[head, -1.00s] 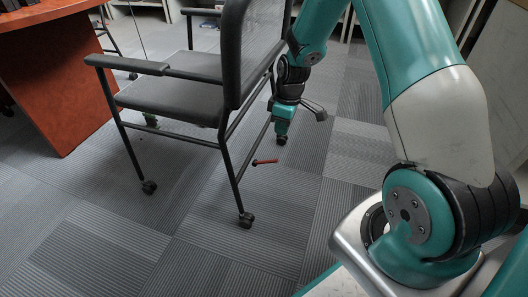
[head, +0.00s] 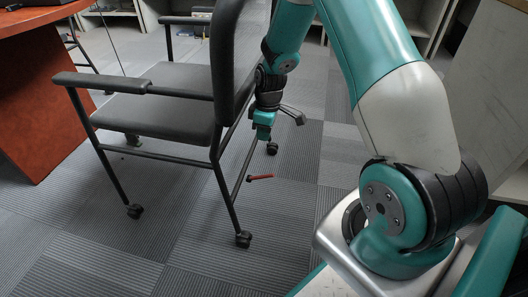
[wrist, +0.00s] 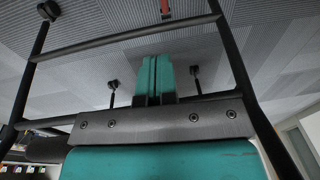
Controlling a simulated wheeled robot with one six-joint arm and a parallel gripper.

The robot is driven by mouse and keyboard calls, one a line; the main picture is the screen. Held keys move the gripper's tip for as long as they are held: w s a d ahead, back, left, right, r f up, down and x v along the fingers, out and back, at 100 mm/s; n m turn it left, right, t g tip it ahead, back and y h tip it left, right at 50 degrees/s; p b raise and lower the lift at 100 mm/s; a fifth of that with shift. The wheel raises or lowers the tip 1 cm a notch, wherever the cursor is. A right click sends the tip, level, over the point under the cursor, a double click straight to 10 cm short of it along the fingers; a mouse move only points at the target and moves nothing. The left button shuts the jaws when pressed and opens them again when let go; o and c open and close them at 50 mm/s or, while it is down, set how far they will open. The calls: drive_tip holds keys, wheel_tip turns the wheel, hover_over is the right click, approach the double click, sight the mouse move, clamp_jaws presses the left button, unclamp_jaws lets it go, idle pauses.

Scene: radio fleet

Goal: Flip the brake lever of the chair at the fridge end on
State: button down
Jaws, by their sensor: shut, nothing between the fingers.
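The black chair (head: 160,97) on casters stands on the grey carpet. Its red brake lever (head: 260,177) sticks out to the right, roughly level, from the low side bar. My gripper (head: 263,133) points down beside the chair's back, above and apart from the lever in the head view. In the wrist view my gripper (wrist: 157,60) has its teal fingers together with nothing held, short of the bar and lever.
A reddish wooden desk (head: 40,110) stands at the left. A small dark caster base (head: 292,115) shows behind my gripper. Pale shelves (head: 425,20) line the back. Carpet to the right of the lever is clear. The chair's legs and bars are close to my gripper.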

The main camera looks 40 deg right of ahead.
drive_tip(key=b, duration=0.5)
hover_over(261, 177)
drive_tip(key=w+d, duration=0.1)
drive_tip(key=w, duration=0.1)
wheel_tip(261, 177, down, 9)
drive_tip(key=f, duration=0.1)
drive_tip(key=s+f+b, duration=0.2)
drive_tip(key=shift+s+d+f, duration=0.2)
drive_tip(key=shift+d+f, duration=0.1)
drive_tip(key=shift+f, duration=0.05)
